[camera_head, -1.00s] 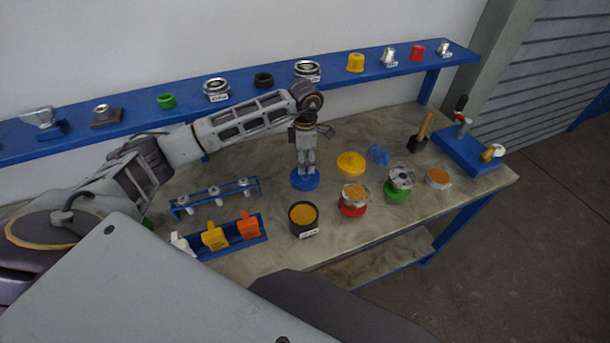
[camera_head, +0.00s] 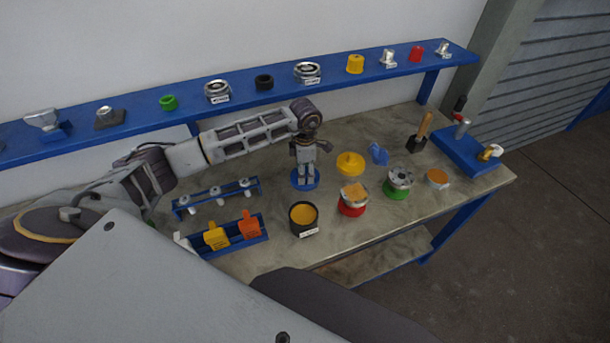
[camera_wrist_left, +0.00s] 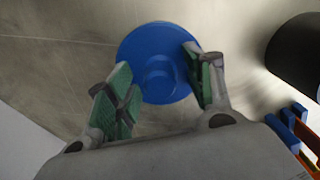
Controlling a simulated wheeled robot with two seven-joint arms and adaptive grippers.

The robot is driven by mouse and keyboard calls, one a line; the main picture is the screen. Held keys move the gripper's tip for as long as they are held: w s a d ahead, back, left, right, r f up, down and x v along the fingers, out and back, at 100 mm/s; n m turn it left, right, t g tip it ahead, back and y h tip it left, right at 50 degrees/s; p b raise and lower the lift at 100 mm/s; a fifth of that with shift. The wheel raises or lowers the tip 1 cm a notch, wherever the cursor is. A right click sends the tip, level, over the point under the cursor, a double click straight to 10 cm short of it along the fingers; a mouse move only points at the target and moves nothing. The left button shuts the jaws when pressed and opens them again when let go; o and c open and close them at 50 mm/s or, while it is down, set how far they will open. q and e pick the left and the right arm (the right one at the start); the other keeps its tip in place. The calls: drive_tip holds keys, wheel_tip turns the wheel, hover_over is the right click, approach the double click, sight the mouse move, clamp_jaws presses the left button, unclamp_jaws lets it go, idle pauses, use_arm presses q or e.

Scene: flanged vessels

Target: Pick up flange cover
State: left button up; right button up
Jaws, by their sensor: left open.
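A round blue flange cover (camera_head: 313,183) with a raised centre knob lies flat on the table, left of the yellow lidded piece. My left gripper (camera_head: 305,182) points down directly over it, fingers apart. In the left wrist view the blue cover (camera_wrist_left: 143,42) fills the space ahead of the left gripper (camera_wrist_left: 158,62). The open green-padded fingers lie on either side of the knob, with nothing gripped. I cannot tell whether the tips touch the cover. A yellow cover-like piece (camera_head: 350,164) sits to the right. My right gripper is not seen.
A dark cup with orange contents (camera_head: 303,218) stands close in front of the blue cover. Red-based (camera_head: 352,205) and green-based (camera_head: 397,187) flanged vessels stand to the right. A blue rack with coloured tags (camera_head: 238,234) is at the left. A blue shelf (camera_head: 290,87) runs behind.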

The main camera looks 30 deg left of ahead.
use_arm(q)
drive_tip(key=shift+c, duration=0.3)
drive_tip(key=c, duration=1.1)
drive_tip(key=shift+r, duration=0.1)
drive_tip(key=shift+r, duration=0.4)
wheel_tip(320, 180, up, 8)
drive_tip(key=shift+f+b, duration=0.15)
drive_tip(key=shift+b, duration=0.55)
drive_tip(key=shift+r, duration=0.65)
